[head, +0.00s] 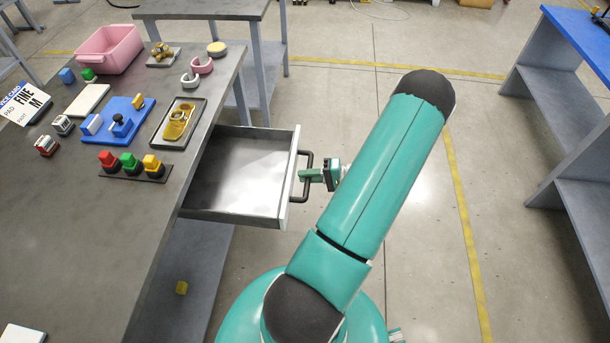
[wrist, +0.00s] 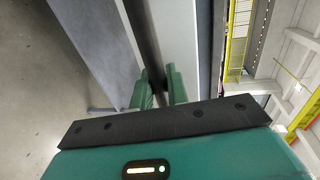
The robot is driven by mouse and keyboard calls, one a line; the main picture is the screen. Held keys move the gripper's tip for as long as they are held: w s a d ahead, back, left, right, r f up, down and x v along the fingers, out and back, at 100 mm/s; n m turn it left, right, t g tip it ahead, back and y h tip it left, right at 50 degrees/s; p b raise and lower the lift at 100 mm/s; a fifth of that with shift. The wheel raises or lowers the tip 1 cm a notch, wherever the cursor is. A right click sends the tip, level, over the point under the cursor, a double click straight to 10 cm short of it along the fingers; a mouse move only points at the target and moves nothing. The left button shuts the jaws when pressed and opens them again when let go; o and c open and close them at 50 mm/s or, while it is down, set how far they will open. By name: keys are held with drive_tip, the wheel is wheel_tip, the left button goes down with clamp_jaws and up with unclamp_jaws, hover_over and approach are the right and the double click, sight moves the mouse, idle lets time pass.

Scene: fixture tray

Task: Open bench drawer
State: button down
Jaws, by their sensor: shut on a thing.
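The bench drawer (head: 236,184) is pulled out from the right side of the grey bench (head: 102,222) in the head view. It looks empty inside. Its dark bar handle (head: 306,176) is on the drawer's right-hand front. My gripper (head: 308,176) is shut on the handle. In the wrist view the two green fingers of my gripper (wrist: 161,88) stand on either side of the dark handle bar (wrist: 142,40), with the pale drawer front (wrist: 178,35) behind. The contact between fingertips and handle is partly hidden there.
A pink bin (head: 112,48), a blue fixture (head: 120,122), a tray with a yellow part (head: 163,137) and red, green and yellow buttons (head: 132,170) sit on the bench.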

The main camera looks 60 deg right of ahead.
drive_tip(key=c, duration=1.4)
unclamp_jaws()
drive_tip(key=v, duration=1.3)
drive_tip(key=shift+s, duration=0.4)
drive_tip(key=shift+d+r, duration=0.1)
